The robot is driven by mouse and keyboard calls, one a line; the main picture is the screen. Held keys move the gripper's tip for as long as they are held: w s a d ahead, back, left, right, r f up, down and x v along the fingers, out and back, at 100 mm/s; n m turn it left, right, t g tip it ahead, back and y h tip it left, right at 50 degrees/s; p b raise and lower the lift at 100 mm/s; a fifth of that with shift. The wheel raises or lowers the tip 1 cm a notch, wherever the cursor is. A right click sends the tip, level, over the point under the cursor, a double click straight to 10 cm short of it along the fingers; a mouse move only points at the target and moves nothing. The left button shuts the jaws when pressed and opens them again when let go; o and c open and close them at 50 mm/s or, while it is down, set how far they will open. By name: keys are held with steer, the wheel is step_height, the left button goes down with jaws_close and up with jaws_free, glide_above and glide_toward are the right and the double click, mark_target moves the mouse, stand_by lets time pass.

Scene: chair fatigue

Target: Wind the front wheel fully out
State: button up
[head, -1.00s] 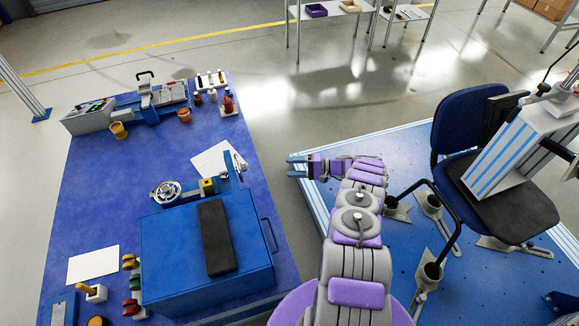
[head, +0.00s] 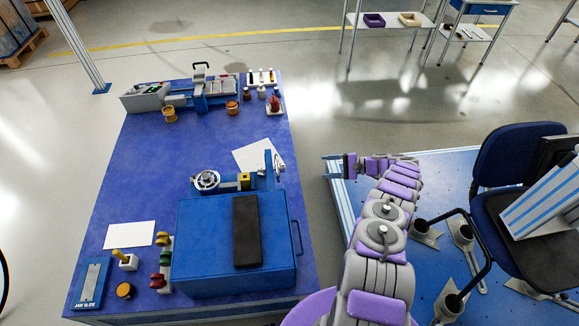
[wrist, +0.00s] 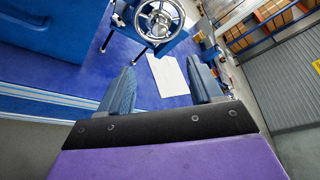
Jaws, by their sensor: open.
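A silver spoked handwheel (head: 206,180) sits on the back left of a blue machine box (head: 220,240) on the blue bench. A second wheel (head: 277,164), seen nearly edge-on, is on an upright blue plate at the box's back right. A silver handwheel (wrist: 159,18) shows at the top of the wrist view; I cannot tell which of the two it is. My gripper (head: 326,168) is open and empty, to the right of the bench and apart from both wheels. Its two blue fingers (wrist: 162,88) point toward the wheel in the wrist view.
White sheets (head: 130,234) lie on the bench. A small lathe-like machine (head: 205,90) stands at its far end. A blue chair (head: 520,160) stands on a blue platform at right. Bare floor (head: 312,205) separates bench and platform.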

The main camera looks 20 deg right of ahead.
steer(key=b+x, duration=0.3)
steer(key=x, duration=1.4)
steer(key=shift+c, duration=0.4)
steer(key=c, duration=1)
steer(key=shift+s+p, duration=0.1)
steer(key=shift+p, duration=0.25)
steer(key=shift+f+n+t+y+b, duration=0.1)
steer(key=shift+n+t+y+b, duration=0.15)
steer(key=shift+n+t, duration=0.7)
steer(key=shift+f+n+t+y+b, duration=0.15)
steer(key=shift+n+t+y, duration=0.15)
steer(key=shift+n, duration=1.25)
steer(key=shift+r, duration=0.1)
